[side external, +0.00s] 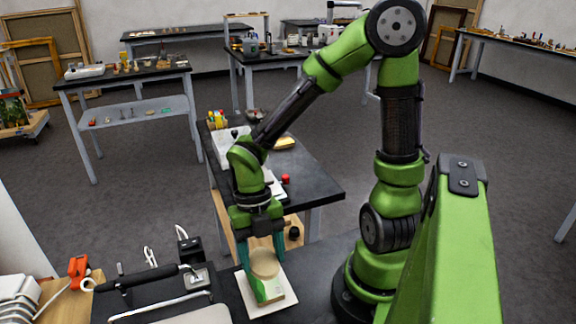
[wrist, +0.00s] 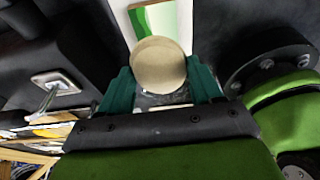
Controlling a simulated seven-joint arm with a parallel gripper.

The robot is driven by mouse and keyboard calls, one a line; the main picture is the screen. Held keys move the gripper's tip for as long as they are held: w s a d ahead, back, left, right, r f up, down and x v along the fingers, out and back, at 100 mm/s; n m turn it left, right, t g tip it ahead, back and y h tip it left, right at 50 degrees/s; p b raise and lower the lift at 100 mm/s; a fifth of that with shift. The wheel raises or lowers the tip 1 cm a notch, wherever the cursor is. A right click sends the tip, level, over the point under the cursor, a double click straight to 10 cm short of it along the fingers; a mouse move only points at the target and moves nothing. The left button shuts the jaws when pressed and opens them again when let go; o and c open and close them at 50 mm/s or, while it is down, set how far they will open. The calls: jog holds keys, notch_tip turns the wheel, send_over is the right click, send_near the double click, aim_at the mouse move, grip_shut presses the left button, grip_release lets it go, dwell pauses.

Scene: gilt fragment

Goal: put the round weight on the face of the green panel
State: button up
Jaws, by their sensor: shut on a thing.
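The round weight (side external: 264,262) is a tan disc held between the teal fingers of my gripper (side external: 262,252). In the wrist view the round weight (wrist: 158,66) sits between both fingertips of my gripper (wrist: 160,88). The green panel (side external: 271,290) is a small green and cream piece lying on a white sheet (side external: 256,308) just below the weight. The weight covers part of the panel in both views; in the wrist view a green and white strip of the panel (wrist: 160,20) shows beyond it. I cannot tell whether the weight touches the panel.
A black case with a handle (side external: 150,280) stands left of the sheet. A dark table (side external: 315,190) behind carries papers, a small red object (side external: 285,179) and a yellow item (side external: 285,142). My arm's base is close on the right.

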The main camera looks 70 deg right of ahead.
aim_at(263, 270)
jog(key=shift+f, duration=2.5)
jog(key=shift+f, duration=0.15)
jog(key=o, duration=1.3)
